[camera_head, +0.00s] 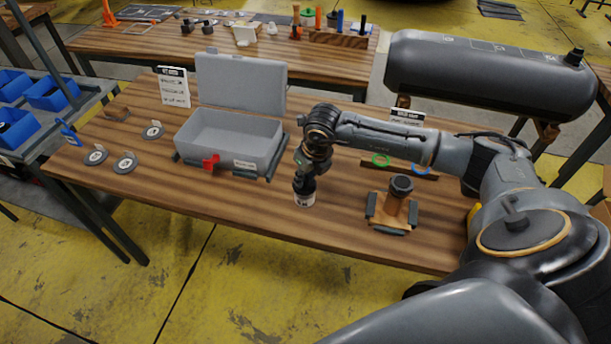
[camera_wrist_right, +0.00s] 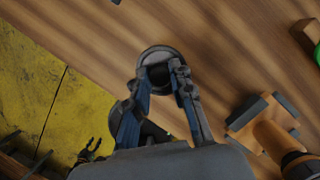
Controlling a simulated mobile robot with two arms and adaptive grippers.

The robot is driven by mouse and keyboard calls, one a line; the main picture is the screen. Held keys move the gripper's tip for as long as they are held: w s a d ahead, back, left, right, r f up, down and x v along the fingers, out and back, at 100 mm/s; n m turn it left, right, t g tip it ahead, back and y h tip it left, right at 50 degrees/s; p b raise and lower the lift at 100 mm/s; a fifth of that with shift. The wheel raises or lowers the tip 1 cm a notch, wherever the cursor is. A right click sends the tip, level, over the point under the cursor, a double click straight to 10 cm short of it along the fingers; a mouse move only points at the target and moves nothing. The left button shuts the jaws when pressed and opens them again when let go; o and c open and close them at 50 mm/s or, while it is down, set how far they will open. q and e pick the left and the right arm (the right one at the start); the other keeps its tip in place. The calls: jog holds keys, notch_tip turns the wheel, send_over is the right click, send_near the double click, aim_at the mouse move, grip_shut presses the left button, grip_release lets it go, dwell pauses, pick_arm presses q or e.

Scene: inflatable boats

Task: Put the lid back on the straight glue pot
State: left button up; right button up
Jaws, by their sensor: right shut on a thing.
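My right gripper (camera_head: 304,172) points down over the table, right of the grey case. In the right wrist view, the fingers of my right gripper (camera_wrist_right: 163,78) close around the dark round top (camera_wrist_right: 158,56). I cannot tell whether the lid is seated or only touching the pot. A small dark claw shape (camera_wrist_right: 88,150) over the floor in the wrist view may be my left gripper; its state is unclear.
A wooden holder (camera_head: 376,218) with a dark-capped cylinder (camera_head: 402,186) stands to the right. The open grey case (camera_head: 215,148) is to the left. The table's front edge is close; wood to the front left is clear.

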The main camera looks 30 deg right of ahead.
jog(key=shift+f+b, duration=0.2)
jog(key=shift+b, duration=0.4)
dwell(0.9)
jog(key=o, duration=1.4)
jog(key=shift+r+p, duration=1.9)
jog(key=shift+r, duration=1.65)
